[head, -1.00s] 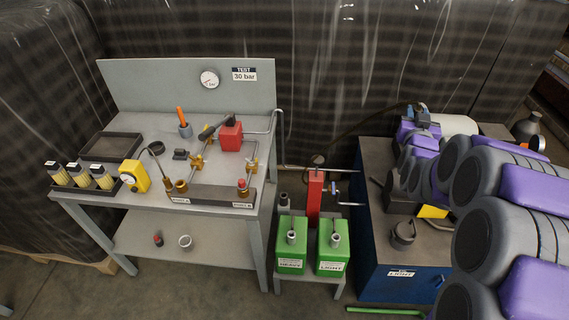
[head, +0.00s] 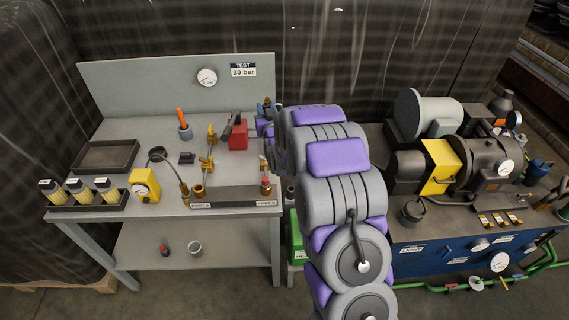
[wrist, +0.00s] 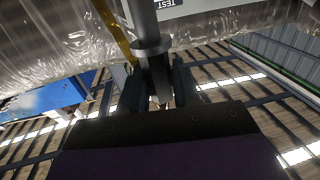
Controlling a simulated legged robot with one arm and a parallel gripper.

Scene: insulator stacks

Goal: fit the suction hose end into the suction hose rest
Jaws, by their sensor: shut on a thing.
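In the wrist view my gripper (wrist: 158,90) is shut on the suction hose end (wrist: 148,28), a grey tube with a wider collar just at the fingers. In the head view my gripper (head: 266,108) is small and mostly hidden beyond my own arm, near the right end of the test bench. The hose end cannot be made out there. I cannot pick out the suction hose rest for sure in either view. My arm covers most of the space between the two benches, where the hand pump and green cans stand.
The grey test bench (head: 130,222) stands left, with a red block (head: 238,136), brass fittings, a yellow gauge box (head: 145,186) and a tray (head: 106,156). A green can (head: 299,240) shows beside my arm. The blue power unit (head: 425,262) with motors stands right. Dark wrapped stacks close off the back.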

